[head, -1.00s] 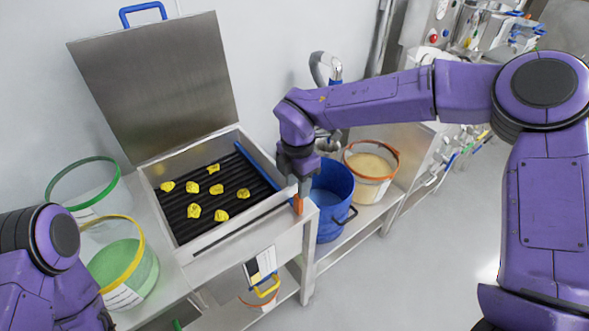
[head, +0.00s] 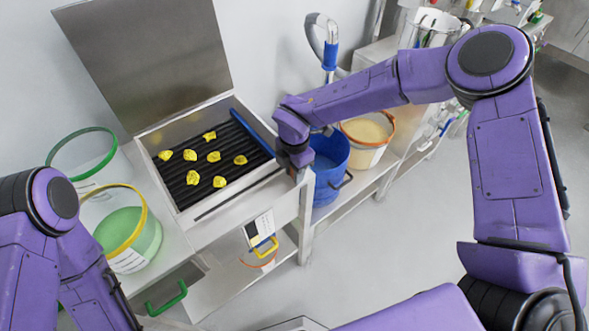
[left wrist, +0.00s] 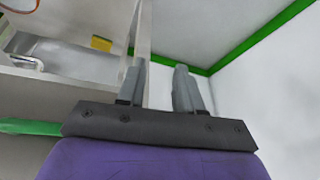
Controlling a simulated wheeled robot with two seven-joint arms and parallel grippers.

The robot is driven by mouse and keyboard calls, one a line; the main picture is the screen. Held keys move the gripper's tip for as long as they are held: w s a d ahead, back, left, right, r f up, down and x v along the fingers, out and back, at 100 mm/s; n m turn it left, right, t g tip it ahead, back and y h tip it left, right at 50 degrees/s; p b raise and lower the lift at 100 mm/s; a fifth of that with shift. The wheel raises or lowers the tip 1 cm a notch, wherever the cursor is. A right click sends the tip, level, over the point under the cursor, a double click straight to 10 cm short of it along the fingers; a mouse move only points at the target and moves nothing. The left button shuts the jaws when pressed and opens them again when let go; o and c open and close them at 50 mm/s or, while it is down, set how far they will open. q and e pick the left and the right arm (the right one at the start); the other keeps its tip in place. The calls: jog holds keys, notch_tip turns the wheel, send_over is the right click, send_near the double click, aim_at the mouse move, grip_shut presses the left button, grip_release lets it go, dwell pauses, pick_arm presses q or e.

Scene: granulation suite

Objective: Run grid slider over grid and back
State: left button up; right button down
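The grid (head: 181,183) is a set of dark bars inside an open steel box, with several yellow lumps lying on it. The blue grid slider (head: 253,132) lies along the grid's right side. My right gripper (head: 301,175) is at the box's right front corner, above the blue drum's left edge. Its fingertips are hardly visible, and I cannot tell whether they hold anything. My left gripper is outside the head view; in the left wrist view (left wrist: 160,88) its two fingers stand apart with nothing between them.
The raised steel lid (head: 150,62) stands behind the box. A blue drum (head: 327,185) and a bin of beige powder (head: 367,135) stand to the right. Green-rimmed (head: 85,160) and yellow-rimmed (head: 120,240) tubs stand left. The floor at right front is clear.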

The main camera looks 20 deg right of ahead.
aim_at(251, 206)
jog(key=shift+s+a+b, duration=0.2)
jog(key=shift+a+b, duration=0.1)
jog(key=shift+a, duration=0.2)
jog(key=a, duration=0.1)
jog(key=s+a+b, duration=0.1)
jog(key=a, duration=0.2)
jog(key=shift+s+a, duration=0.3)
jog(key=shift+s+a+b, duration=0.4)
jog(key=shift+a+b, duration=0.05)
jog(key=shift+a, duration=0.65)
jog(key=shift+s+a+b, duration=0.4)
jog(key=shift+s+a, duration=0.05)
jog(key=shift+a, duration=0.7)
jog(key=shift+s+a+b, duration=0.4)
jog(key=shift+a+b, duration=0.05)
jog(key=shift+a, duration=0.65)
jog(key=shift+s+a+r, duration=0.1)
jog(key=shift+s+a, duration=0.05)
jog(key=shift+a, duration=0.3)
